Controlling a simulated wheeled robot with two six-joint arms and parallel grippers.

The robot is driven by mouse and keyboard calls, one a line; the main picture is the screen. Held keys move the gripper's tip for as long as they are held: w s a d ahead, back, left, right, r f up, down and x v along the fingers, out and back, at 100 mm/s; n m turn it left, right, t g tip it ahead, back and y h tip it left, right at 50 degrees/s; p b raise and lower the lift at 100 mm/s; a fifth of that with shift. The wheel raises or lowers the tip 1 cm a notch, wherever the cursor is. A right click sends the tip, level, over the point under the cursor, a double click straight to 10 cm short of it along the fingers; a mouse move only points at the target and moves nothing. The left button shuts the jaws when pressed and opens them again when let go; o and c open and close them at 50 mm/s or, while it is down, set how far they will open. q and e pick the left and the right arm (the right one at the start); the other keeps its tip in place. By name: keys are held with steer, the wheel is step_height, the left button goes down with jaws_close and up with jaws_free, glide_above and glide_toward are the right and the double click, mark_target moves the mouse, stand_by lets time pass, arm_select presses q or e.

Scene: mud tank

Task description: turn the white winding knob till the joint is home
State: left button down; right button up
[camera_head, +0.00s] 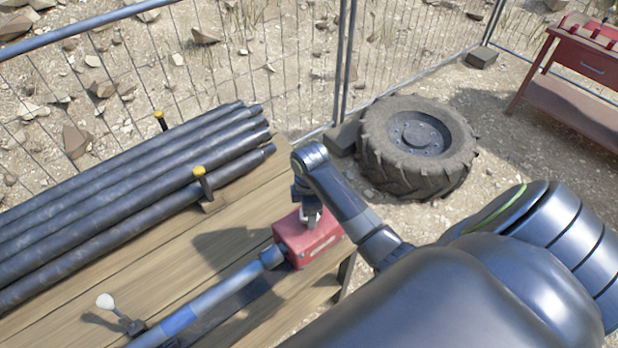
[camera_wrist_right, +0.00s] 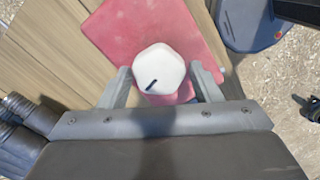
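A red box (camera_head: 308,240) sits at the right part of the wooden bench, at the end of a grey-blue pipe (camera_head: 215,295). In the right wrist view, the white winding knob (camera_wrist_right: 159,69) with a dark mark stands over the red box (camera_wrist_right: 112,30). My right gripper (camera_wrist_right: 160,84) has one finger on each side of the knob; I cannot tell whether they touch it. In the head view my right gripper (camera_head: 308,214) is over the box, hiding much of its top and the knob. The pipe's joint inside the box is hidden. My left gripper is out of view.
Several dark pipes (camera_head: 130,185) lie on the bench (camera_head: 100,265) behind yellow-capped posts (camera_head: 200,172). A white-balled lever (camera_head: 105,300) stands at the front left. A large tyre (camera_head: 417,145) lies beyond the bench, near a wire fence. A red workbench (camera_head: 580,70) is at the far right.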

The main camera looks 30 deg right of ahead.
steer(key=c, duration=0.6)
steer(key=shift+m, duration=0.3)
steer(key=m, duration=0.4)
steer(key=shift+m, duration=0.3)
steer(key=m, duration=0.5)
steer(key=shift+m, duration=0.4)
steer(key=o, duration=0.9)
steer(key=shift+o, duration=0.2)
